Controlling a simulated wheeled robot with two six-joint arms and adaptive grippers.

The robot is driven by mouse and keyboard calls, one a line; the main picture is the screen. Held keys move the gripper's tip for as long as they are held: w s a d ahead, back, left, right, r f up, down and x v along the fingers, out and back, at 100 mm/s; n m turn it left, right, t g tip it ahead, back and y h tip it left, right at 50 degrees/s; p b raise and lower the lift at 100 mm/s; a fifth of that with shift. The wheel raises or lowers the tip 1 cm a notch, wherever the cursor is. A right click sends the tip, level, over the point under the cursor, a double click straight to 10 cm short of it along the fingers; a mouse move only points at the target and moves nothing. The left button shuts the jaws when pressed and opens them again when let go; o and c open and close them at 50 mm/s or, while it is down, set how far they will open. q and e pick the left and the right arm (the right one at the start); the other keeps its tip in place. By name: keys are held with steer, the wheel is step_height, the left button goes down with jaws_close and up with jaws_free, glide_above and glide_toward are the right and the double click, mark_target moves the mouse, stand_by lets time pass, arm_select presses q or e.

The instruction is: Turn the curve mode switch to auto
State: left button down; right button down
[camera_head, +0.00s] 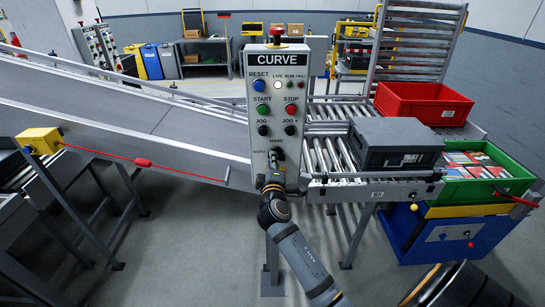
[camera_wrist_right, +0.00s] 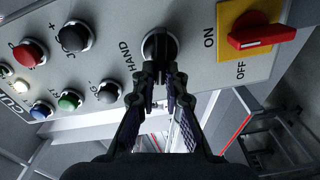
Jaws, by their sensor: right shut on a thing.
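The curve mode switch is a black knob low on the grey CURVE control panel (camera_head: 252,130), with HAND printed above it and AUTO to its left. In the right wrist view the black knob (camera_wrist_right: 160,45) shows at the top middle, with the HAND label to its left. My right gripper (camera_head: 275,165) is at the switch and its two fingers (camera_wrist_right: 160,78) are shut on the knob. The fingers cover part of the knob, so I cannot tell clearly which way it points. The AUTO label is hidden in the wrist view. My left gripper is not in view.
A red ON/OFF handle (camera_wrist_right: 262,36) on a yellow plate sits beside the switch. Black jog buttons (camera_wrist_right: 75,37) are close by. An emergency stop (camera_head: 277,32) tops the panel. A roller conveyor with a grey crate (camera_head: 396,145) stands right; a red pull cord (camera_head: 190,175) runs left.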

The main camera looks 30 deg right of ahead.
steer(key=shift+f+n+p, duration=0.1)
steer(key=shift+n+p, duration=0.45)
steer(key=shift+n, duration=0.95)
steer(key=c, duration=1.7)
jaws_free()
steer(key=o, duration=0.3)
steer(key=shift+d+f, duration=0.15)
steer(key=v, duration=0.7)
steer(key=shift+a, duration=0.2)
steer(key=shift+s, duration=0.1)
